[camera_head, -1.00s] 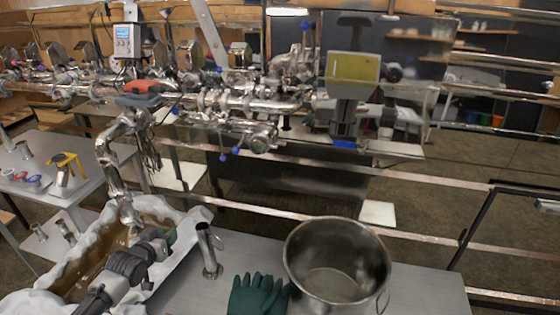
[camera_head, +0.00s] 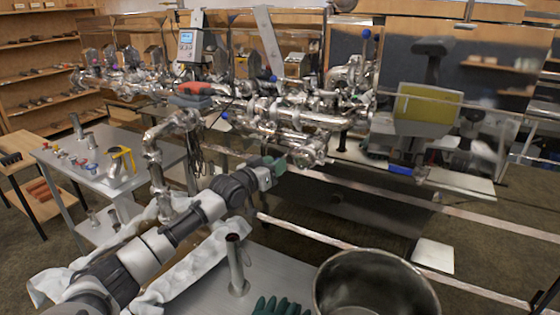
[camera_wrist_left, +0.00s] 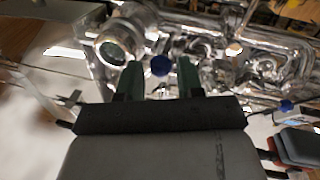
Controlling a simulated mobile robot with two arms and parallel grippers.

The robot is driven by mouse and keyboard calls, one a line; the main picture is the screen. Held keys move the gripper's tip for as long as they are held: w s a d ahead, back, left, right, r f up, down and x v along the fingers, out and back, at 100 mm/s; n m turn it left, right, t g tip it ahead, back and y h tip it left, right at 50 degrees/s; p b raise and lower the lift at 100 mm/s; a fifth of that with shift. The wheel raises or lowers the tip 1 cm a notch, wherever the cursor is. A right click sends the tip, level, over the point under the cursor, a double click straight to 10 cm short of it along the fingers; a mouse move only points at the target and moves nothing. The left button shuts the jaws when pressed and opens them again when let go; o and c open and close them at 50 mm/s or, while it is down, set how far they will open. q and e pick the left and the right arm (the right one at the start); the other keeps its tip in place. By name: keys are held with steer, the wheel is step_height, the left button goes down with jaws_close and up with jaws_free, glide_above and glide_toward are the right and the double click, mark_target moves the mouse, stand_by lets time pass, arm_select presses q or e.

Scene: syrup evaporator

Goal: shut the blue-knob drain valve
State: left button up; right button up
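The blue knob (camera_wrist_left: 160,65) of the drain valve shows in the left wrist view, in front of shiny steel piping. My left gripper (camera_wrist_left: 160,77) is open, with one green fingertip on each side of the knob in that view. I cannot tell whether the knob lies between the fingers or just beyond them; no contact is visible. In the head view, my left gripper (camera_head: 272,167) is at the underside of the pipework (camera_head: 285,120), and this knob is hidden there.
Other blue knobs sit on the pipework, one left of my gripper (camera_head: 224,116) and one high up (camera_head: 366,33). A rail (camera_head: 330,236) crosses to the right.

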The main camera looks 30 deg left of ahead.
mark_target(287, 153)
arm_select(q)
steer(key=shift+w+d, duration=0.15)
steer(key=shift+w, duration=1.15)
jaws_close()
